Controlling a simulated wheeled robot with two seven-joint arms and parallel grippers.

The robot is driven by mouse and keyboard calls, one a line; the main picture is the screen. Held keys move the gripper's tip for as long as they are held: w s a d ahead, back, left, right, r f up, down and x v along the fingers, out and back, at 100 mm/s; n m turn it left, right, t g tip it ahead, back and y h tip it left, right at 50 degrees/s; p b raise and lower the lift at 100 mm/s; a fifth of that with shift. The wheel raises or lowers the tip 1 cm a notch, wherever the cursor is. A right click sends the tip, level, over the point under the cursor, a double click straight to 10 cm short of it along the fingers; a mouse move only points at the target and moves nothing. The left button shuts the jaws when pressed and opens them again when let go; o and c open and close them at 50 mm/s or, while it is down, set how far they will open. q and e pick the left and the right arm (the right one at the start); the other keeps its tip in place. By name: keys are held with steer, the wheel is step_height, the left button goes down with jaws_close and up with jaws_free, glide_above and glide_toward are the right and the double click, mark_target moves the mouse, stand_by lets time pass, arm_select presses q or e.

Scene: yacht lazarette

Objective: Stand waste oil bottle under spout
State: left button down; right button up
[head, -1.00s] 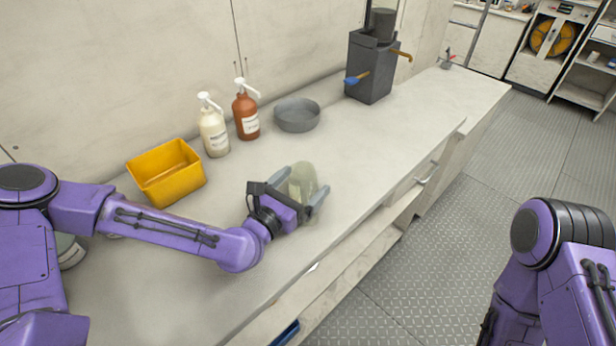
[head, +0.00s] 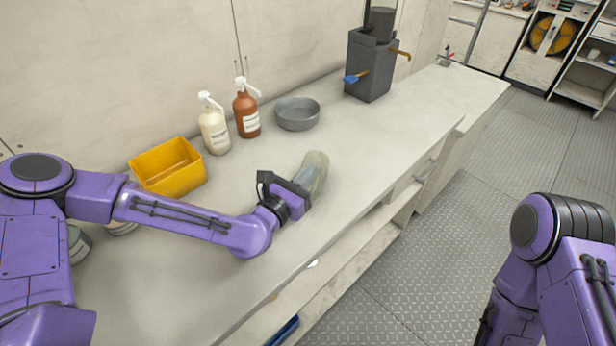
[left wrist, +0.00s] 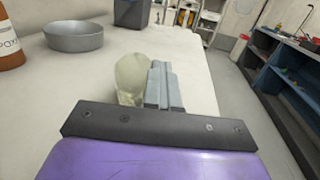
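A translucent greenish bottle (head: 316,168) is on the counter at the front of my left gripper (head: 306,192). It looks tilted or lying in the head view; I cannot tell which. In the left wrist view the bottle (left wrist: 130,75) is beside the grey fingers (left wrist: 165,84), on their left. The fingers are together, with nothing visible between them. In the head view the bottle hides the fingers. A dark grey box-shaped unit (head: 368,72) farther along the counter has a brown spout (head: 401,53) and a blue-tipped lever (head: 353,78). My right gripper is out of view.
A grey round pan (head: 297,114), a red-brown pump bottle (head: 247,115), a cream pump bottle (head: 213,130) and a yellow bin (head: 168,168) stand along the wall. The counter (head: 390,130) between bottle and unit is clear. Its front edge is close to the bottle.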

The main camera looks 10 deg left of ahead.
arm_select(q)
steer(key=shift+s+a+f, duration=0.15)
steer(key=shift+f, duration=0.6)
steer(key=r, duration=0.1)
steer(key=r+b, duration=0.1)
steer(key=shift+w+r, duration=0.3)
steer(key=shift+w, duration=0.05)
steer(key=s+d+r+p, duration=0.8)
steer(key=s+r+p, duration=0.1)
steer(key=s+r, duration=0.1)
steer(key=shift+s+r+p, duration=0.3)
steer(key=shift+s+p, duration=0.05)
steer(key=shift+s, duration=0.35)
steer(key=shift+c, duration=1.9)
jaws_free()
